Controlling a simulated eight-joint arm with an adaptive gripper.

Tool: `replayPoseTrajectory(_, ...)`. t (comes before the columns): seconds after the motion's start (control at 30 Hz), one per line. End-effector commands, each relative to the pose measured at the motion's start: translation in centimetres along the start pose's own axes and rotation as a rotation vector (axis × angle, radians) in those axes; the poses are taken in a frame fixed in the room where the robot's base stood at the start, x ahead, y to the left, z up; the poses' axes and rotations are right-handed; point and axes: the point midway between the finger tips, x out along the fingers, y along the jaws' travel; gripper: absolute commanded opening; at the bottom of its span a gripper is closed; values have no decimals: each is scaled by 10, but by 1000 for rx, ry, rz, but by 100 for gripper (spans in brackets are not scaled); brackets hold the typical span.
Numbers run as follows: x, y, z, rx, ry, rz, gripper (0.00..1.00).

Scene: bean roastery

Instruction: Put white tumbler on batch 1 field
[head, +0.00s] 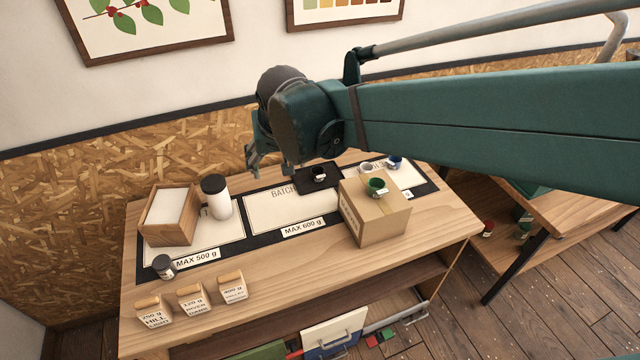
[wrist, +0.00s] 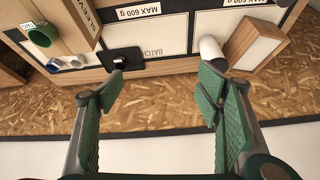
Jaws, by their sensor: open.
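The white tumbler (head: 220,204) has a dark lid. It stands upright at the right back part of the left field (head: 207,244), beside a wooden box; in the wrist view the tumbler (wrist: 211,47) is partly behind the right finger. The left field is marked MAX 500 g and its batch label is mostly hidden. The middle field (head: 285,212) reads BATCH, number unreadable, and MAX 600 g. The right field (head: 408,172) is partly covered; I cannot read which is batch 1. My gripper (head: 268,166) is open and empty above the table's back edge, apart from the tumbler; its fingers (wrist: 163,80) point tableward.
The wooden box (head: 168,215) stands left of the tumbler. A carton (head: 375,215) with a green cup (head: 376,187) on top blocks the right. A dark tray (head: 325,186) holding a black cup overlaps the middle field's back. A small dark jar (head: 164,267) stands front left. Most of the middle field is bare.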

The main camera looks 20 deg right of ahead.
Motion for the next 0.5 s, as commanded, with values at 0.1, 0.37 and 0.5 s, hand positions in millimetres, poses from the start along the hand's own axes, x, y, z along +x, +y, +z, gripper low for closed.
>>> replayPoseTrajectory(0.1,-14,14,16,-13,11,-7,65)
replayPoseTrajectory(0.37,-38,42,49,-45,39,-20,65)
replayPoseTrajectory(0.5,-48,54,68,-64,55,-26,65)
